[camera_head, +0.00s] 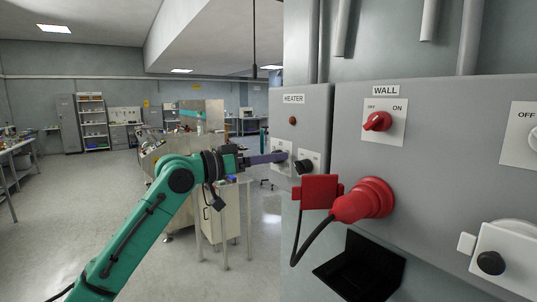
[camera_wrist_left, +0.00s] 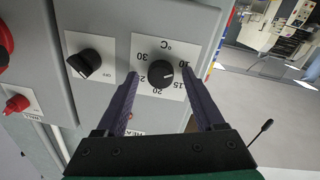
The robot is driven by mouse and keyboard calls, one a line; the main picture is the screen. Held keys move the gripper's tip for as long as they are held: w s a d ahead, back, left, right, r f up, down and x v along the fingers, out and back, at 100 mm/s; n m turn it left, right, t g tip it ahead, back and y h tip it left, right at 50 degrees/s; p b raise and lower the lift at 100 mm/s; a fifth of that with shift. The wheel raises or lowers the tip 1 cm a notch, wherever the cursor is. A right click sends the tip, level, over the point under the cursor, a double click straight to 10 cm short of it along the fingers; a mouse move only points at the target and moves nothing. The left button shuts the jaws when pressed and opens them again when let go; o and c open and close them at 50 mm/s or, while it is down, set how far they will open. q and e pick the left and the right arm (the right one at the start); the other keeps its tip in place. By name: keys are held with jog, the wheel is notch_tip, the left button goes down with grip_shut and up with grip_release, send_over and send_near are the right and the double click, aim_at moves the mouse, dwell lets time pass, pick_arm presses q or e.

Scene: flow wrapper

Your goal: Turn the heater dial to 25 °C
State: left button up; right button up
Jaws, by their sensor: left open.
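The heater dial (camera_wrist_left: 160,73) is a round black knob on a white plate marked °C, with numbers from 10 to 30 around it. Its pale mark points right in the left wrist view, around 10 to 15; the 25 label is partly hidden by a finger. My left gripper (camera_head: 281,157) is open at the heater panel (camera_head: 303,120). In the left wrist view its two purple fingers lie on either side of the dial, with visible gaps to the knob. In the head view the fingers mostly cover the dial. My right gripper is not in view.
A black OFF switch (camera_wrist_left: 83,63) sits beside the dial. A red plug (camera_head: 362,199) with a cable sticks out from the wall box, below a red WALL switch (camera_head: 377,121). A black tray-like bracket (camera_head: 362,268) is lower down. Open floor lies to the left.

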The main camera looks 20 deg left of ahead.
pick_arm(q)
jog(key=shift+s+a, duration=0.1)
jog(key=shift+a, duration=0.1)
jog(key=c, duration=0.6)
grip_shut()
